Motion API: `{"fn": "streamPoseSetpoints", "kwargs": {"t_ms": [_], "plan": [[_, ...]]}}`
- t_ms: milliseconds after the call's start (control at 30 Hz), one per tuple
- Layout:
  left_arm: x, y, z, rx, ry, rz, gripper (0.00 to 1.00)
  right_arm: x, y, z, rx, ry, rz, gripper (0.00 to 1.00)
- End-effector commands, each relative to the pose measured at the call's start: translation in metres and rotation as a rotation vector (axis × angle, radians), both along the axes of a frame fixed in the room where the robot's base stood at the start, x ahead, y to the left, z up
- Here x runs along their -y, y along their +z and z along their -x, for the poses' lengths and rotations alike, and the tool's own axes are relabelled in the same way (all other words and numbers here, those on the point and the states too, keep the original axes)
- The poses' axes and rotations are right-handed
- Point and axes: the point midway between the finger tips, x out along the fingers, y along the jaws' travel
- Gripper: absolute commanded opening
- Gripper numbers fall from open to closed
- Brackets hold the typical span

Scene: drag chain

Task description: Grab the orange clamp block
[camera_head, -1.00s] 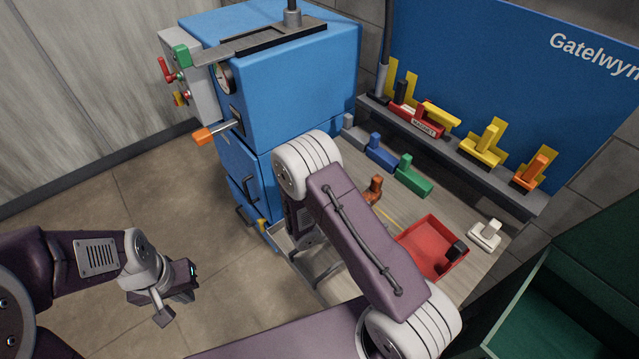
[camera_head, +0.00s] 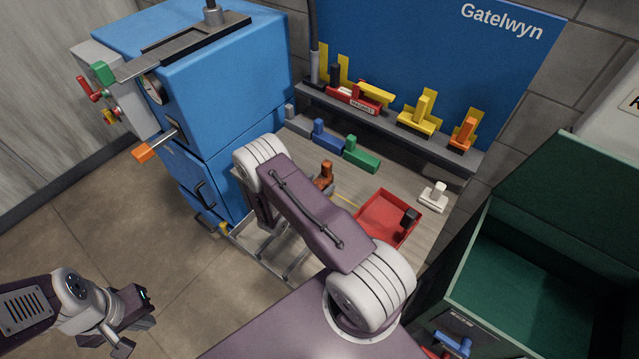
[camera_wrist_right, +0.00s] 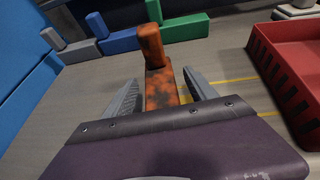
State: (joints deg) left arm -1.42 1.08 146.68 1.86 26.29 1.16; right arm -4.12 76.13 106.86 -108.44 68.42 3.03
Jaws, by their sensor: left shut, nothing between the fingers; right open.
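The orange clamp block, mottled with dark rusty patches, lies on the bench; its upright post (camera_head: 325,172) shows in the head view just beyond my right arm. In the right wrist view the block (camera_wrist_right: 161,90) has a flat base pointing towards me and a post at its far end. My right gripper (camera_wrist_right: 164,86) is open, with one grey finger on each side of the base; I cannot tell whether they touch it. In the head view my right arm hides this gripper. My left gripper (camera_head: 122,343) is shut and empty, above the floor at lower left.
A red tray (camera_head: 372,222) stands right of the block, with a white block (camera_head: 434,197) beyond. Blue (camera_head: 328,137) and green (camera_head: 362,155) blocks lie behind. Another orange block (camera_head: 465,131) is on the rear shelf. The blue machine (camera_head: 240,90) borders the bench's left.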

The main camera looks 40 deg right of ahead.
Motion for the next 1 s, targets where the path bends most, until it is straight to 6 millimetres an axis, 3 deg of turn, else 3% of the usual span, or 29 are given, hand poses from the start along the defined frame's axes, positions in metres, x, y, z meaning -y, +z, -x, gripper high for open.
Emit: {"fn": "streamPoseSetpoints", "kwargs": {"t_ms": [267,500,833,1000], "plan": [[0.0,0.001,0.0,0.0,0.0,0.0,0.0,0.006,-0.003,-0.003,0.0,0.001,0.0,0.65],[0.0,0.001,0.0,0.0,0.0,0.0,0.0,0.006,-0.003,-0.003,0.0,0.0,0.0,0.01],[0.0,0.0,0.0,0.0,0.0,0.0,0.0,0.006,-0.001,-0.003,0.002,0.0,0.0,0.0],[0.0,-0.003,0.0,0.0,0.0,0.0,0.0,0.006,0.016,-0.003,0.005,-0.001,0.0,0.0]]}}
